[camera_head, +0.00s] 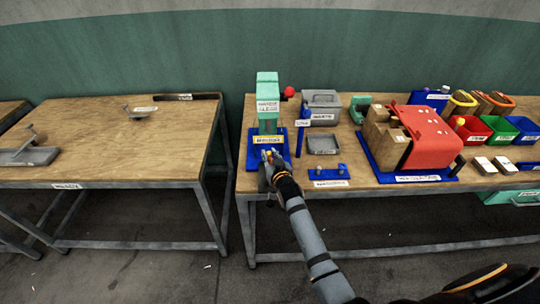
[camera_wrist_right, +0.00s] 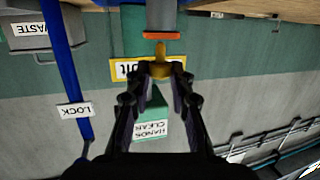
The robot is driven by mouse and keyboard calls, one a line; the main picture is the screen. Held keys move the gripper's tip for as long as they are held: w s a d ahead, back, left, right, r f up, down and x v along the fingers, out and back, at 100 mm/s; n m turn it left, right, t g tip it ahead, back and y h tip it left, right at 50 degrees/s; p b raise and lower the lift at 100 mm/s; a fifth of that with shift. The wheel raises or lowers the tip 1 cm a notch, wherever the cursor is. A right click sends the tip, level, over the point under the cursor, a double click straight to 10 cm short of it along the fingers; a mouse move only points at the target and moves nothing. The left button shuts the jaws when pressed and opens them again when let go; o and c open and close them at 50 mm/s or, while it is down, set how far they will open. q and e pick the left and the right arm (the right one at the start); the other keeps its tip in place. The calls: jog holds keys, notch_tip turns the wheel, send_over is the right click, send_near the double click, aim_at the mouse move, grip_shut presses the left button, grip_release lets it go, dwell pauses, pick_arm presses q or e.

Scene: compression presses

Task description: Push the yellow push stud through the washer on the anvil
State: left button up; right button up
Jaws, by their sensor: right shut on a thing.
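My right gripper (camera_head: 268,162) is at the front of the green press (camera_head: 268,88), over its blue base (camera_head: 254,158). In the right wrist view, which is upside down, my right gripper (camera_wrist_right: 160,76) is shut on the yellow push stud (camera_wrist_right: 161,64). The stud's narrow tip points at the orange washer (camera_wrist_right: 162,36) on the end of the grey anvil (camera_wrist_right: 161,14). Tip and washer look in line and very close; I cannot tell whether they touch. In the head view the gripper hides the washer and anvil. My left gripper is not in view.
A blue post with a LOCK label (camera_head: 302,122) stands right of the press. A blue stand (camera_head: 328,183) is at the front edge, with grey bins (camera_head: 321,101) behind. A red-covered machine (camera_head: 425,135) stands further right. A mostly clear table (camera_head: 110,130) is at left.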

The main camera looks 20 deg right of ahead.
jog(key=shift+f+b, duration=0.95)
jog(key=shift+f, duration=0.25)
jog(key=o, duration=0.8)
jog(key=shift+s, duration=0.1)
jog(key=s, duration=0.3)
jog(key=s+r, duration=0.1)
jog(key=s, duration=0.3)
jog(key=s+r, duration=0.1)
jog(key=s, duration=0.3)
jog(key=shift+s+a+r, duration=0.2)
jog(key=shift+s, duration=0.05)
